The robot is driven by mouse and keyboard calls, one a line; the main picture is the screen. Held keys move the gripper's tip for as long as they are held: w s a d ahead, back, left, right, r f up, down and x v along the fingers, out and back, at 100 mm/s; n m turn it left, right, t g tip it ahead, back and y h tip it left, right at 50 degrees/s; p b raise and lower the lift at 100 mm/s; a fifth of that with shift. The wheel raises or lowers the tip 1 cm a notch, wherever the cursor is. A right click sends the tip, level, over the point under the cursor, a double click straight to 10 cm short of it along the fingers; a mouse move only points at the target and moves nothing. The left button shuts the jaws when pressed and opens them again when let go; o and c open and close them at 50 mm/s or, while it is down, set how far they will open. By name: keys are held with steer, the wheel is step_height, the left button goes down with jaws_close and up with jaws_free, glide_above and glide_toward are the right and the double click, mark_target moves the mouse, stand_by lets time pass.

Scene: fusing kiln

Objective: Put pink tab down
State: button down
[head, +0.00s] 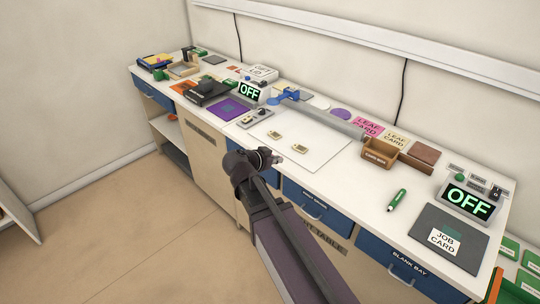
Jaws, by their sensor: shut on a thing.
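My gripper (268,157) is at the front edge of the long white worktop, left of the picture's middle. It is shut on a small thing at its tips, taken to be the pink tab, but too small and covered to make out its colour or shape. A white sheet or board (318,146) lies on the worktop just beyond the gripper, with small beige pieces (274,135) on it. I cannot tell whether the gripper touches the worktop.
A pink leaf card (369,126) lies at the back. A blue-ended grey roller or bar (330,122) runs behind the sheet. A brown box (378,155), green marker (397,199) and job card (444,240) are to the right. A purple mat (229,109) is at left.

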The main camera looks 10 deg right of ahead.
steer(key=shift+a, duration=0.15)
steer(key=w+a+f+b, duration=0.7)
steer(key=w+a, duration=0.4)
steer(key=a, duration=0.1)
steer(key=shift+w+a+f+b, duration=0.35)
steer(key=shift+d, duration=0.15)
steer(key=w+d, duration=0.1)
steer(key=d, duration=0.4)
steer(key=w+d+f+b, duration=0.1)
steer(key=d, duration=0.4)
steer(key=w+d, duration=0.2)
steer(key=d, duration=0.3)
steer(key=shift+d+f, duration=0.15)
steer(key=shift+f, duration=0.1)
steer(key=shift+f+b, duration=0.1)
steer(key=shift+b, duration=0.2)
steer(key=shift+f+b, duration=1.7)
steer(key=shift+b, duration=0.05)
steer(key=shift+f, duration=0.2)
